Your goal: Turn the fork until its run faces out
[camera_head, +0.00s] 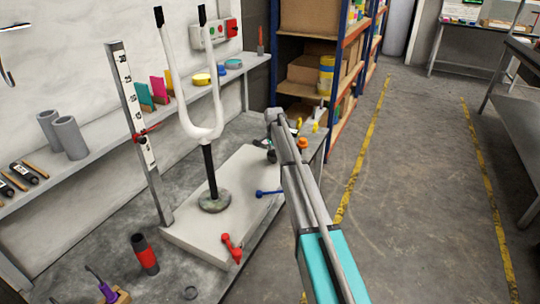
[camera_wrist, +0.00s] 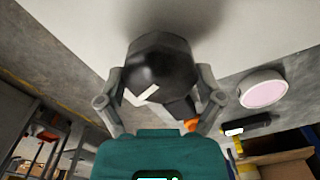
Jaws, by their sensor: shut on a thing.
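The white fork (camera_head: 200,132) stands upright in the head view, with two black-tipped prongs. Its black stem (camera_head: 210,170) rises from a round grey foot (camera_head: 214,201) on a pale slab (camera_head: 185,232). No run shows on the side of the fork that I see. My gripper (camera_wrist: 160,95) is to the right of the fork, apart from it, near the slab's far right end. In the wrist view its fingers are shut on a dark rounded knob-like thing (camera_wrist: 160,68) with a small pale patch. The head view mostly hides this grip behind my arm.
A graduated upright (camera_head: 130,110) with a red pointer stands left of the fork. A red handle (camera_head: 232,248) and a blue one (camera_head: 270,192) lie near the slab's right side. A wall shelf (camera_head: 110,148) runs behind. Open floor (camera_head: 410,200) lies to the right.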

